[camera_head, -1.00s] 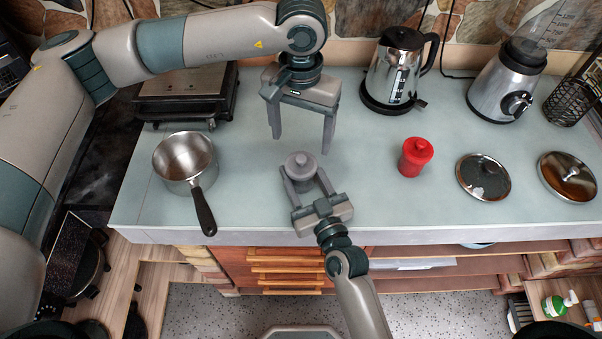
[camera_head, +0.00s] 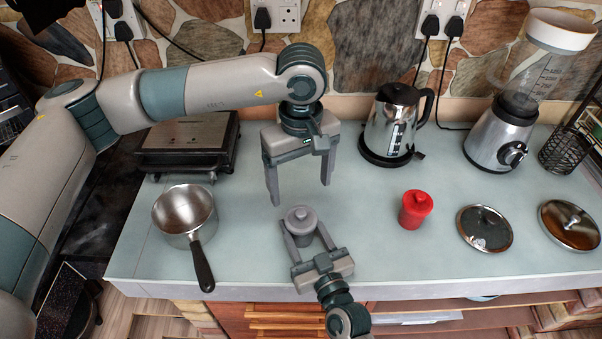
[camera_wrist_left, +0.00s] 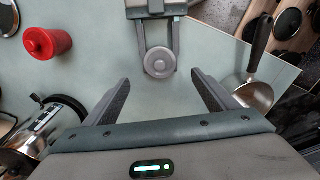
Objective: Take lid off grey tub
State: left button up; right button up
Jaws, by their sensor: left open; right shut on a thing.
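The grey tub (camera_head: 302,239) stands upright on the worktop with its round knobbed lid (camera_head: 300,215) on top. My right gripper (camera_head: 303,240) comes from the front edge and is shut on the tub, one finger on each side. My left gripper (camera_head: 299,193) points down, open and empty, above and slightly behind the tub. In the left wrist view the lid (camera_wrist_left: 159,62) shows from above between the fingers of my right gripper (camera_wrist_left: 159,66). The open fingers of my left gripper (camera_wrist_left: 160,80) are apart from it there.
A saucepan (camera_head: 185,210) stands left of the tub and a red lidded tub (camera_head: 415,210) to the right. A kettle (camera_head: 392,130), a blender (camera_head: 500,135), two pan lids (camera_head: 484,229) and a flat appliance (camera_head: 187,145) surround them. The worktop between the two tubs is clear.

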aim_at(301, 211)
pick_arm(q)
notch_tip(301, 211, up, 2)
jog(key=n, duration=1.1)
jog(key=shift+r+n, duration=0.1)
jog(key=shift+n, duration=0.3)
jog(key=shift+f, duration=6)
jog(key=c, duration=1.2)
jog(key=shift+r, duration=0.3)
